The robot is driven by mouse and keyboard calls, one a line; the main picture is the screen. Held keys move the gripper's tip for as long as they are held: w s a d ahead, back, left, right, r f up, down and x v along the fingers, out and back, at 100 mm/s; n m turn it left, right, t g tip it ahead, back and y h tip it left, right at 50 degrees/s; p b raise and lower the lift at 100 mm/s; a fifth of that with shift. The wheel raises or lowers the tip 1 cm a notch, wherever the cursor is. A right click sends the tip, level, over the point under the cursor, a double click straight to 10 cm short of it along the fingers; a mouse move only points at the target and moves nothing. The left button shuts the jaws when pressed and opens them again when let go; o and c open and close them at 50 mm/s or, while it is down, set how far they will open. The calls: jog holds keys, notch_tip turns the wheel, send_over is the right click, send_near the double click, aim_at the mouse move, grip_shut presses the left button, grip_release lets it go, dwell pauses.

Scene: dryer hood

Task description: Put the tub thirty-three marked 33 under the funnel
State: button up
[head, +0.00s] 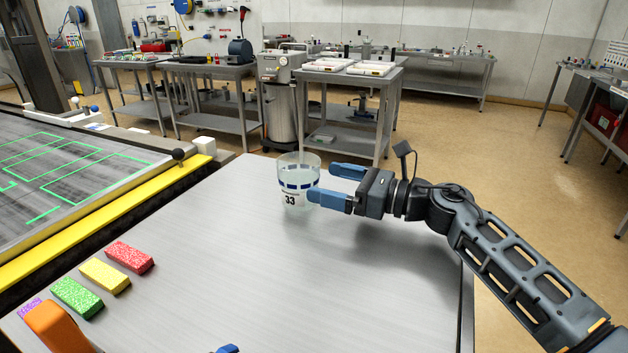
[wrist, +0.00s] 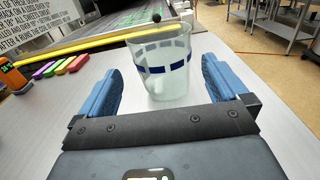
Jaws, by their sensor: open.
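The tub thirty-three (head: 298,181) is a clear cup with a dark blue band and the number 33 on its side. It stands upright near the far edge of the grey table. My gripper (head: 318,182) is open and level, reaching in from the right, with its blue fingertips at the tub. In the wrist view, the tub (wrist: 162,70) stands in the gap between the two blue fingers, with clear space on each side. I cannot see a funnel in either view.
Red (head: 130,257), yellow (head: 105,275) and green (head: 77,297) blocks lie at the table's left, near an orange object (head: 58,328). A yellow rail (head: 95,235) runs along the left edge. The middle of the table (head: 260,270) is clear.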

aim_at(318, 177)
jog(key=shift+p+x, duration=0.45)
jog(key=shift+x, duration=1.15)
jog(key=shift+r+p+x, duration=0.2)
jog(key=shift+p+x, duration=0.15)
jog(key=shift+x, duration=1.75)
jog(key=shift+w, duration=0.15)
jog(key=shift+c, duration=0.5)
jog(key=c, duration=0.7)
jog(key=shift+o, duration=0.2)
